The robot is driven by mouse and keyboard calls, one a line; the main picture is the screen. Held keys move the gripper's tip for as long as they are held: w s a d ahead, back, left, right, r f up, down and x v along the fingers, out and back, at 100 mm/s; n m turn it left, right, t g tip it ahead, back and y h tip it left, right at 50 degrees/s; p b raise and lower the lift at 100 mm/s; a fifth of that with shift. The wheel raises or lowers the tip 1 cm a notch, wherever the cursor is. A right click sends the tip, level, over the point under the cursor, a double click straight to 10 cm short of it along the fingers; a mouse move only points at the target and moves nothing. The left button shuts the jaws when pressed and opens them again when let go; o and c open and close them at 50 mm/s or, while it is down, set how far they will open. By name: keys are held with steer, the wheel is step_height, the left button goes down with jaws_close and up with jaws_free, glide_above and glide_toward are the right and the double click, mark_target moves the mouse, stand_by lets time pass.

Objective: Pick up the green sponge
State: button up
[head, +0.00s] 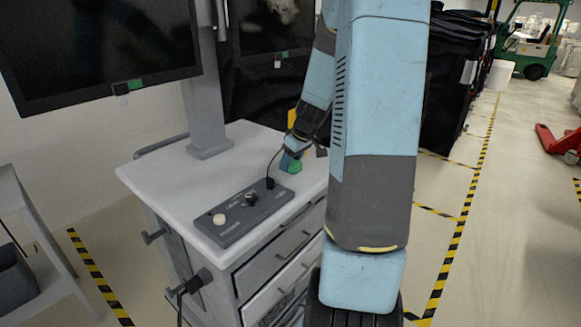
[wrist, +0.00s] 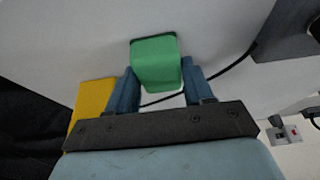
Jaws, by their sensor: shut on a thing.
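The green sponge (wrist: 156,64) is a small rounded block between the two blue fingers of my gripper (wrist: 160,88) in the wrist view. The fingers touch it from both sides, and the gripper is shut on it. In the head view the green sponge (head: 294,167) shows at the tip of my gripper (head: 288,160), low over the white cart top (head: 165,172). I cannot tell whether the sponge touches the cart top.
A grey control box (head: 243,212) with knobs and a cable lies on the cart's front part. A yellow object (wrist: 92,100) stands close beside my gripper. A monitor (head: 100,45) on a post (head: 204,110) rises at the back left. Black covered carts stand behind.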

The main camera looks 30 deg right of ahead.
steer(key=shift+c, duration=1.4)
steer(key=shift+r, duration=0.55)
step_height(320, 180, up, 3)
steer(key=shift+s+f, duration=0.1)
steer(key=shift+f, duration=0.1)
steer(key=s+a+r, duration=0.4)
steer(key=s+r, duration=0.5)
steer(key=s, duration=0.4)
steer(key=shift+s+r, duration=0.15)
steer(key=shift+r, duration=0.05)
